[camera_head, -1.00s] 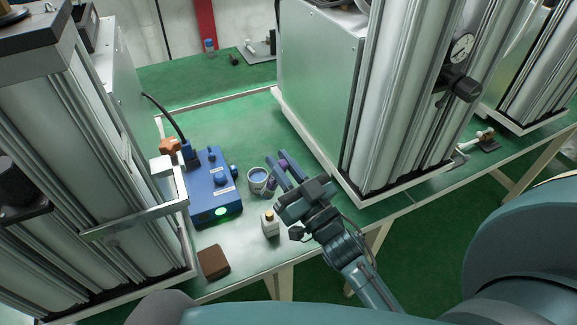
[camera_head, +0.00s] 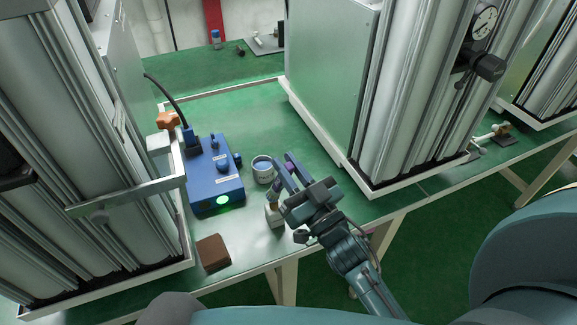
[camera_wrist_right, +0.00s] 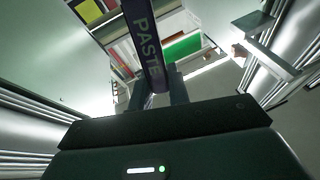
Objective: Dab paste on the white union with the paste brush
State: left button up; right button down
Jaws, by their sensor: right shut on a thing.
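My right gripper (camera_head: 284,176) is shut on the paste brush (camera_head: 289,168), above the bench. The brush's dark purple handle, lettered PASTE, rises from the fingers in the right wrist view (camera_wrist_right: 146,40). My left gripper is out of view.
A blue box (camera_head: 215,182) with a green light stands left of the tin. Tall metal columns (camera_head: 415,100) flank the work area. The green bench behind the tin (camera_head: 245,120) is clear.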

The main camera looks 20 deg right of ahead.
jog(key=shift+f+b, duration=0.45)
jog(key=shift+f, duration=0.15)
dwell(0.9)
jog(key=shift+f, duration=0.15)
dwell(1.1)
